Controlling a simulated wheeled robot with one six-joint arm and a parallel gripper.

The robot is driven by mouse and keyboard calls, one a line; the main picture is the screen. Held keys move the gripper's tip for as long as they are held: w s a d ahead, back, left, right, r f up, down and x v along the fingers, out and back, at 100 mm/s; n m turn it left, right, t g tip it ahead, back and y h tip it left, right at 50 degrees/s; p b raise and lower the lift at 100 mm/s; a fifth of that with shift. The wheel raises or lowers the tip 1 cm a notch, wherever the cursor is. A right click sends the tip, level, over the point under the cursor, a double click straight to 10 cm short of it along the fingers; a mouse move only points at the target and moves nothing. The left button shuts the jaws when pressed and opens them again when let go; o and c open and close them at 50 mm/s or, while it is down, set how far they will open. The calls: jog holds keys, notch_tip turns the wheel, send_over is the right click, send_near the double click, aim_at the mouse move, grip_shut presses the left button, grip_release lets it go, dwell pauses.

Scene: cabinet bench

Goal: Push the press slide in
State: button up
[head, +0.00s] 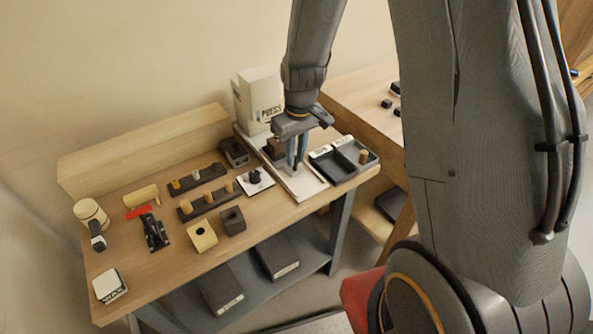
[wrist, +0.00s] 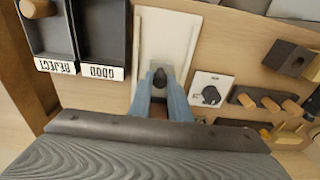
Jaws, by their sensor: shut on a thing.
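The press (head: 257,98) is a white upright block marked PRESS at the back right of the bench. Its pale base plate (head: 306,184) runs from it toward the front edge, and also shows in the wrist view (wrist: 150,40). The slide is a grey piece with a dark knob (wrist: 160,77) on this plate. My gripper (head: 296,163) points down over the plate, in front of the press. In the wrist view its blue fingers (wrist: 161,88) are shut on the slide's dark knob. The fingers and palm hide part of the slide.
A dark two-part tray (head: 343,158), labelled REJECT and GOOD, stands close right of the plate with a wooden peg in it. A white plate with a black knob (head: 255,177) is close left.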

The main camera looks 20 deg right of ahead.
jog(key=shift+w, duration=0.1)
jog(key=shift+w+a+t+y+b, duration=0.2)
jog(key=shift+w+t+b, duration=0.2)
jog(key=shift+w+b, duration=0.5)
jog(key=shift+w+a+t+y+b, duration=0.15)
jog(key=shift+w+t+b, duration=0.3)
jog(key=shift+b, duration=0.75)
jog(key=shift+w+a, duration=0.1)
jog(key=shift+w+a+b, duration=0.1)
jog(key=shift+w+b, duration=0.1)
jog(key=shift+b, duration=0.45)
jog(key=shift+w+a+t+b, duration=0.15)
jog(key=shift+w+t+b, duration=0.55)
jog(key=shift+b, duration=1.65)
jog(key=shift+w+r+b, duration=0.2)
jog(key=shift+b, duration=0.65)
jog(key=o, duration=0.8)
jog(key=shift+a+f, duration=0.1)
jog(key=shift+c, duration=0.2)
jog(key=shift+s, duration=0.15)
